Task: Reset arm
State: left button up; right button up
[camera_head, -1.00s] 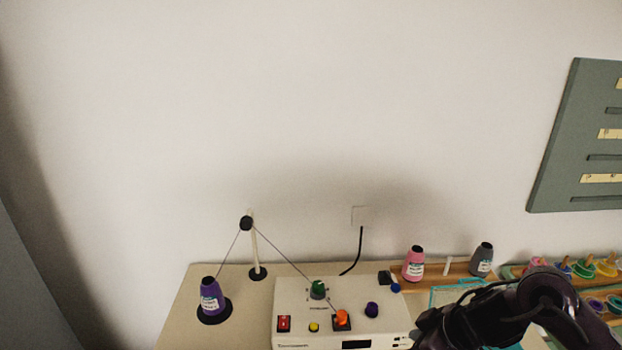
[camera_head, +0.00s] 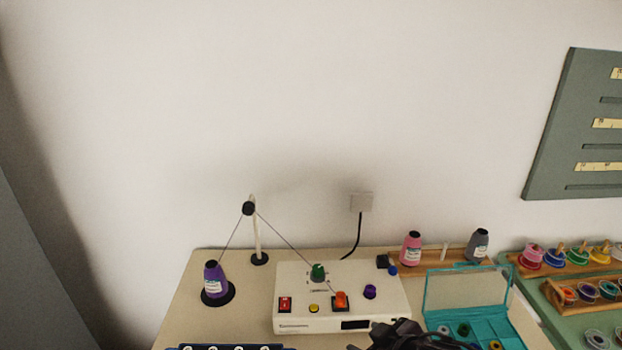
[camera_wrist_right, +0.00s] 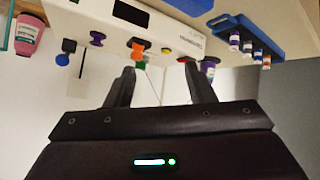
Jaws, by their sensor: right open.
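My right gripper (camera_wrist_right: 160,72) is open and empty in the right wrist view, its two dark fingers apart. In the head view, dark parts of my right arm show at the bottom edge, in front of the white winding machine (camera_head: 340,295). The machine, with its orange (camera_head: 340,299), green and purple knobs, appears upside down beyond the fingers in the wrist view (camera_wrist_right: 160,25). My left gripper is not in view.
A purple thread cone (camera_head: 212,283) stands left of the machine, by a thread guide post (camera_head: 256,235). An open teal case (camera_head: 468,290), pink (camera_head: 411,250) and grey cones (camera_head: 478,246) and spool racks (camera_head: 560,262) are right. A blue rack (camera_wrist_right: 245,38) holds small items.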

jog(key=s+d+f+m+g+h, duration=0.2)
jog(key=s+d+f+m+g, duration=0.15)
jog(key=s, duration=0.45)
jog(key=s+d+f+m+g+h, duration=0.25)
jog(key=s+d, duration=0.25)
jog(key=s, duration=0.3)
notch_tip(320, 180, down, 30)
jog(key=s+b, duration=0.1)
jog(key=s, duration=0.1)
jog(key=s+d+f+g, duration=0.1)
jog(key=s+f, duration=0.8)
jog(key=f, duration=0.1)
jog(key=s+d+f+g+b, duration=0.1)
jog(key=s+d+f, duration=0.1)
jog(key=s+f, duration=0.8)
jog(key=shift+s+d, duration=0.2)
jog(key=shift+d, duration=0.1)
